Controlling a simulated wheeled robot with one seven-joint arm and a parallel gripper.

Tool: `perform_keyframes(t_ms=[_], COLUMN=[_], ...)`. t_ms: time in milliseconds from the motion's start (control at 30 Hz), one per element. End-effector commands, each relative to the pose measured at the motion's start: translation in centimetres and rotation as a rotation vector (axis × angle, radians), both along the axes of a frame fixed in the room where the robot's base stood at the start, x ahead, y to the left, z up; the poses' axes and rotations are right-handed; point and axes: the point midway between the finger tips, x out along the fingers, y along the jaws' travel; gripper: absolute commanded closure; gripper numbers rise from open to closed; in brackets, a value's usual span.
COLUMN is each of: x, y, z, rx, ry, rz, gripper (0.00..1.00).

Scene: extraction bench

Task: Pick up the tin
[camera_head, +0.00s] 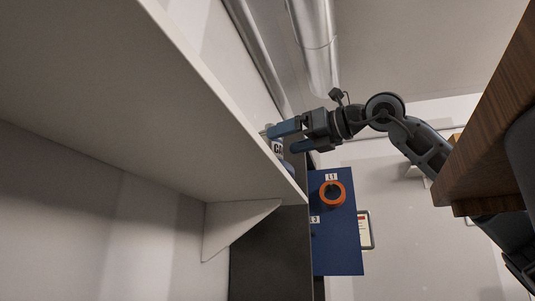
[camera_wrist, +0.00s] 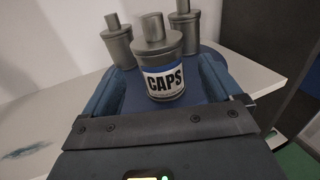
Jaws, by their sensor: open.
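A grey metal tin (camera_wrist: 164,75) with a narrow neck and a blue and white label reading CAPS stands upright in the wrist view. My gripper (camera_head: 281,139) is open, with one finger on each side of this tin. The tin is not visibly squeezed; whether either finger touches it I cannot tell. In the head view only part of the tin's label (camera_head: 277,148) shows between the fingers, and the rest is hidden by the shelf and gripper.
Two similar grey containers stand behind the tin, one left (camera_wrist: 117,42) and one right (camera_wrist: 184,27). A blue round surface (camera_wrist: 137,98) shows beneath them on the pale shelf (camera_wrist: 50,115). A blue panel (camera_head: 336,240) with an orange ring (camera_head: 333,182) is near my gripper in the head view.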

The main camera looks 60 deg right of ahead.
Motion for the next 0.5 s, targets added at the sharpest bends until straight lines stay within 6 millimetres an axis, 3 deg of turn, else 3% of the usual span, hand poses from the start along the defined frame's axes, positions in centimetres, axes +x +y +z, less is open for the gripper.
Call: perform_keyframes(t_ms=[333,500], x=[4.4,5.5], y=[-0.7,-1.0], z=[0.5,0.3], rx=[0.001,0.001], ry=[0.001,0.000], rz=[0.003,0.001], gripper=[0.08,0.08])
